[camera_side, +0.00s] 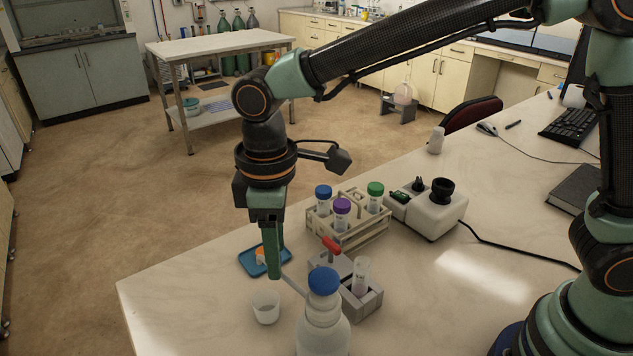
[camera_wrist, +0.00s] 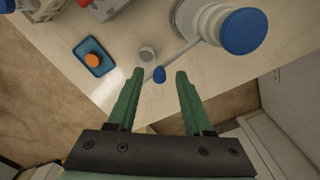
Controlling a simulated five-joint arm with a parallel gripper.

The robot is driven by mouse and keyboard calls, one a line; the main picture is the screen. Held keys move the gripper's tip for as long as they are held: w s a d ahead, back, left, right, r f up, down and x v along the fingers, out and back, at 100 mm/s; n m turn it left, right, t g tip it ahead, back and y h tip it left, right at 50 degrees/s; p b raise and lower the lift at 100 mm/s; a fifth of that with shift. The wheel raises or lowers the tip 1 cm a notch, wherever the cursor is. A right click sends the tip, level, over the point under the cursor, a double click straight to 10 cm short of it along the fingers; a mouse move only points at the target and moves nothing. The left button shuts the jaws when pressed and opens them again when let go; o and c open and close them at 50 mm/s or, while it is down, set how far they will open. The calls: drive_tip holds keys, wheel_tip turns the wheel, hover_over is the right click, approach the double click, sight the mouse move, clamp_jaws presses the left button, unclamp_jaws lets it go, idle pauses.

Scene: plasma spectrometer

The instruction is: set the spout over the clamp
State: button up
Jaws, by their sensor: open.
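A white bottle (camera_side: 323,335) with a blue cap (camera_side: 323,281) stands at the front of the table. A thin pale spout (camera_side: 292,283) slants from it toward my gripper. In the wrist view the spout (camera_wrist: 182,54) ends in a blue tip (camera_wrist: 159,74). My gripper (camera_side: 274,276) points down, open. In the wrist view the tip appears between the fingertips (camera_wrist: 160,73); I cannot tell whether either finger touches it. The grey clamp block (camera_side: 369,302) with a red lever (camera_side: 331,245) stands behind the bottle, holding a clear tube (camera_side: 361,277). The spout is left of the clamp.
A blue tray (camera_side: 246,262) with an orange item (camera_side: 260,255) lies behind. A tube rack (camera_side: 348,226) with capped tubes and a white device (camera_side: 428,213) stand further back. The table's left front is bare.

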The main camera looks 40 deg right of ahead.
drive_tip(key=shift+f, duration=0.3)
clamp_jaws()
drive_tip(key=shift+r, duration=0.1)
idle(1.2)
